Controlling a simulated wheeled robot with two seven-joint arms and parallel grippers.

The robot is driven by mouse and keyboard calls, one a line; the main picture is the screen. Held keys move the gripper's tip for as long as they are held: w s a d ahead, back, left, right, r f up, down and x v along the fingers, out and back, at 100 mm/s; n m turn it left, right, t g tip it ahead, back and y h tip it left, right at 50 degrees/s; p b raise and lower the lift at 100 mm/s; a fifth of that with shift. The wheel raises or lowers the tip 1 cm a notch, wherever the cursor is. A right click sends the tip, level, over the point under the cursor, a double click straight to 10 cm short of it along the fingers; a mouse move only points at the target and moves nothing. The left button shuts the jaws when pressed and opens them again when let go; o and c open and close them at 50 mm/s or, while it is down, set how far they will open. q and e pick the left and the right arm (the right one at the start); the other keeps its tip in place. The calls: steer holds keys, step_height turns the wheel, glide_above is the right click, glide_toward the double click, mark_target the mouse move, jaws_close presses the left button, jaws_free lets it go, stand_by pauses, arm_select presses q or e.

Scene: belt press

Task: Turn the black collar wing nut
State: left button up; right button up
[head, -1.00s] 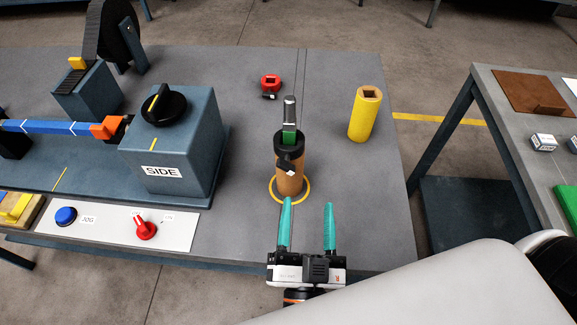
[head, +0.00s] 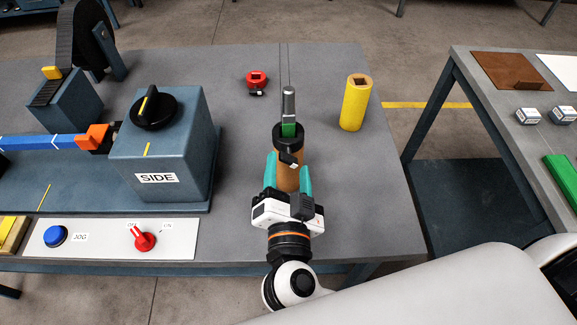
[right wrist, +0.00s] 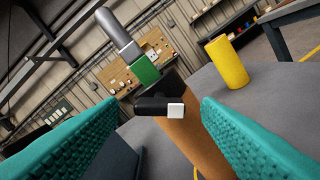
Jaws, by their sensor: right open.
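A brown cylinder (head: 289,179) stands upright on the grey bench, with a black collar (head: 287,134) around its top. A silver rod with a green band (head: 288,110) rises out of the collar. The black wing nut (head: 289,158) sticks out from the collar's near side. In the right wrist view the wing nut (right wrist: 153,105) shows a pale square end, in front of the cylinder (right wrist: 192,130). My right gripper (head: 288,162) is open, with one teal finger on each side of the cylinder. The wing nut lies between the fingers in the picture; contact cannot be told. My left gripper is out of view.
A yellow cylinder (head: 355,104) stands to the right, and a red collar (head: 256,80) lies behind. A blue-grey SIDE box (head: 165,150) with a black knob stands left. A control panel (head: 100,239) with a blue button and red switch lies front left.

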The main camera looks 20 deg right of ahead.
steer(key=shift+w+d, duration=0.2)
steer(key=shift+w, duration=0.5)
steer(key=c, duration=1)
